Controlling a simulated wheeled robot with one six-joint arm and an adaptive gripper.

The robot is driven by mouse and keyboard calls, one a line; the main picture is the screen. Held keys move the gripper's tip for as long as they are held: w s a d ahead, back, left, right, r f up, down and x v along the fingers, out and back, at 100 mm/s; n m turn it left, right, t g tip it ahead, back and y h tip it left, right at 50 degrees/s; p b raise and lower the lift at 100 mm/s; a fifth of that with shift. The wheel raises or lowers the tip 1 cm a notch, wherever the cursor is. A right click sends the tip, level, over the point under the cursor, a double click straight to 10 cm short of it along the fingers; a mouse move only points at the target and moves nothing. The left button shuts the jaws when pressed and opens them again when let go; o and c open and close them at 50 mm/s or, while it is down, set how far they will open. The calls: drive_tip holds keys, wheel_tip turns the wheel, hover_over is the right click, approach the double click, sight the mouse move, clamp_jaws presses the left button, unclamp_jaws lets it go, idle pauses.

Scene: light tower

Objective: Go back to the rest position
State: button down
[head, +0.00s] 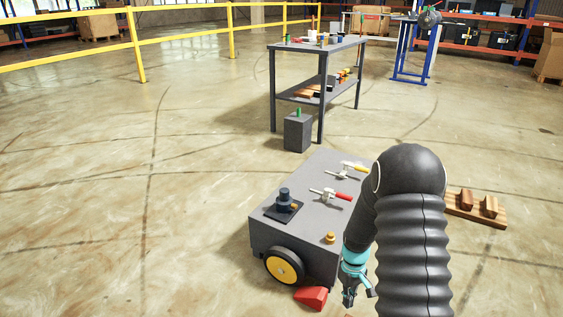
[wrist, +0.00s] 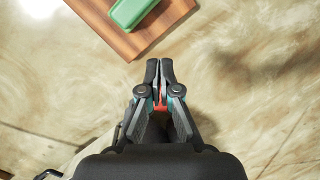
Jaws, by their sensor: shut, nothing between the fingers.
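My gripper (wrist: 160,64) is shut and empty in the wrist view, with its fingertips together, pointing at bare floor close to a brown wooden board. In the head view my gripper (head: 358,295) hangs low at the right side of the grey cart, apart from it. My black arm covers part of the cart's right side and the floor behind it.
The grey cart (head: 285,235) carries a dark round fixture (head: 284,203), two clamps and a small yellow knob (head: 330,238). A red wedge (head: 311,297) lies by its wheel. A wooden pallet (head: 478,211) lies right. The brown board (wrist: 118,38) bears a green object (wrist: 132,12). Floor left is clear.

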drive_tip(key=s+a+r+m+t+p, duration=0.1)
drive_tip(key=s+r, duration=0.6)
drive_tip(key=r, duration=0.7)
drive_tip(key=s+a+r+m+t+p, duration=0.2)
drive_tip(key=s+r, duration=0.5)
drive_tip(key=r, duration=0.8)
drive_tip(key=s+a+r+m+t+p, duration=0.1)
drive_tip(key=s+r+t+p, duration=0.3)
drive_tip(key=s+r, duration=0.4)
wheel_tip(320, 180, up, 7)
drive_tip(key=shift+a+r+t, duration=0.1)
drive_tip(key=shift+a+t, duration=0.2)
drive_tip(key=shift+t, duration=0.3)
